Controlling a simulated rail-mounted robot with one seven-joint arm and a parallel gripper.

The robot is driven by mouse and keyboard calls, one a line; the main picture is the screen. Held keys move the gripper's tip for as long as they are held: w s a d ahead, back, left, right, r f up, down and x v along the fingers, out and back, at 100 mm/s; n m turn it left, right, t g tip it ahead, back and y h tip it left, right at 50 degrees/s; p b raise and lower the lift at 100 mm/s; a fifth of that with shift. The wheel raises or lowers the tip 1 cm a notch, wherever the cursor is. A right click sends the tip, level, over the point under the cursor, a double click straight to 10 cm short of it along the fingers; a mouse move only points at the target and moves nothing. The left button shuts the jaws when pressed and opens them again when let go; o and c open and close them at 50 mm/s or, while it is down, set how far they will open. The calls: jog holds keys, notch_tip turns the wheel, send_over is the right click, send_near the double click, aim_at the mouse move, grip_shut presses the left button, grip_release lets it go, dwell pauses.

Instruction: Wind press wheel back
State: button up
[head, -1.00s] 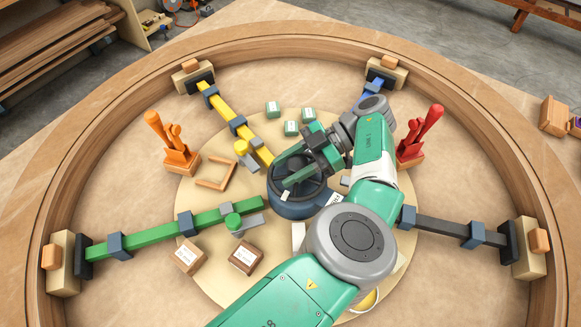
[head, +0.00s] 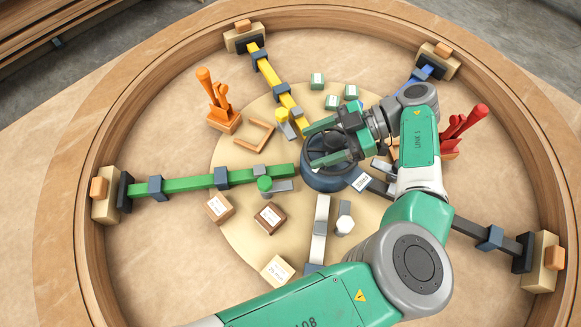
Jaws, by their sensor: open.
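The press wheel (head: 343,165) is a dark wheel on top of a round blue-grey hub (head: 326,181) at the middle of the ring. My gripper (head: 309,147) is over the wheel, its green fingers apart and pointing left. The fingers and gripper body cover much of the wheel. I cannot tell whether either finger touches its rim. Coloured press arms run from near the hub toward the wooden ring: green (head: 200,182), yellow (head: 271,78), blue (head: 418,76), dark (head: 468,228) and white (head: 319,228).
An orange clamp (head: 218,105) and a red clamp (head: 464,128) stand inside the ring. The wooden ring wall (head: 92,130) surrounds everything.

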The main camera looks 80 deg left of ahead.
jog(key=s+d+r+p, duration=0.1)
jog(key=s+d+p, duration=0.2)
jog(key=s+d, duration=0.5)
jog(key=shift+d, duration=0.75)
jog(key=shift+s, duration=0.1)
